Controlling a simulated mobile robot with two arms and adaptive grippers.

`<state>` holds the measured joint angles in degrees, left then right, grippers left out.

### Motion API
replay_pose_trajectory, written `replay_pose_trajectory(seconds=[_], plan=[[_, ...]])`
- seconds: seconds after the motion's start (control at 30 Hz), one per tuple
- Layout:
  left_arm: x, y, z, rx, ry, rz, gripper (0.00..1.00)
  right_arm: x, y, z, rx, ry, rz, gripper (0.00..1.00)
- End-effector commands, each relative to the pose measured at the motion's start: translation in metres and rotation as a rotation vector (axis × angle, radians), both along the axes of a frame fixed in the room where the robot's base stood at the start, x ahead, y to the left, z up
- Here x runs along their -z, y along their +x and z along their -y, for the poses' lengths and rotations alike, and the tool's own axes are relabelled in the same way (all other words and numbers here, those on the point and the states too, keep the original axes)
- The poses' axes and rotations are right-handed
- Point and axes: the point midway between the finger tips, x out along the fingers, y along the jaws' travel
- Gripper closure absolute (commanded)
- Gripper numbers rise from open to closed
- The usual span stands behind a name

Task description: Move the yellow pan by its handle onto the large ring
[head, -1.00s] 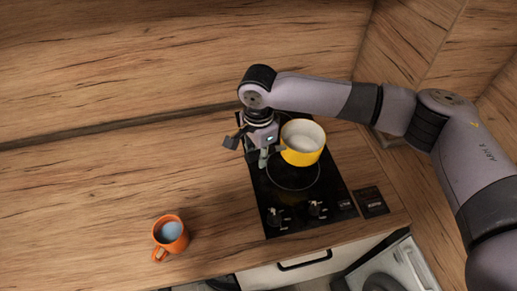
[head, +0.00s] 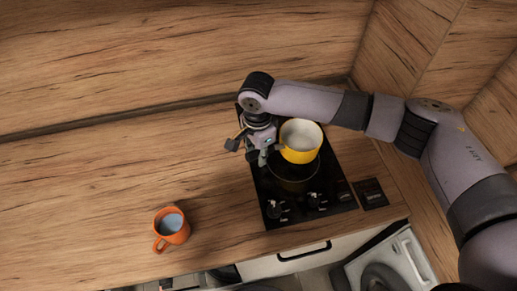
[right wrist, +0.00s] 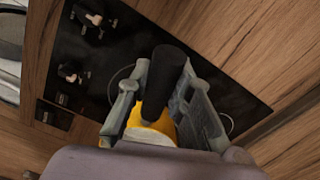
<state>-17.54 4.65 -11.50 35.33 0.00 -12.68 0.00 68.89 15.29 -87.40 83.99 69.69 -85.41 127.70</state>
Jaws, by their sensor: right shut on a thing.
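The yellow pan (head: 301,154) with a pale inside is upright over the black hob, overlapping the far part of a ring (head: 294,181). I cannot tell whether its base touches the glass. My right gripper (head: 261,157) is at the pan's left side. In the right wrist view its fingers (right wrist: 164,84) are shut on the black handle (right wrist: 169,70), with part of the yellow pan (right wrist: 150,127) below. The ring's near edge shows; the pan hides the rest. Another ring edge (right wrist: 229,122) shows in the wrist view. My left gripper is not in view.
An orange mug (head: 171,237) stands on the wooden worktop left of the hob (head: 335,193). Several black knobs (head: 316,200) line the hob's near side. The wooden splashback (head: 180,60) rises behind. The worktop between mug and hob is clear.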

Motion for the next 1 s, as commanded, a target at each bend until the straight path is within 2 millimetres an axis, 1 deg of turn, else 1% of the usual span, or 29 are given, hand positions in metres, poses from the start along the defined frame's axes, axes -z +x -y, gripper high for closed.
replay_pose_trajectory(seconds=[0.2,0.5,0.7,1.0], plan=[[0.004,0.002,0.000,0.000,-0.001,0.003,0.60,0.015,0.001,0.000,0.001,0.000,0.001,1.00],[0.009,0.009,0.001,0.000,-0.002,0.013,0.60,0.033,0.001,0.000,0.001,0.000,0.002,1.00],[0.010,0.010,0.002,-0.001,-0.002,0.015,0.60,0.038,0.001,0.000,0.001,0.000,0.002,1.00],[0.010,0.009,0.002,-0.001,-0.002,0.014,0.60,0.039,0.001,0.000,0.000,0.000,0.002,1.00]])
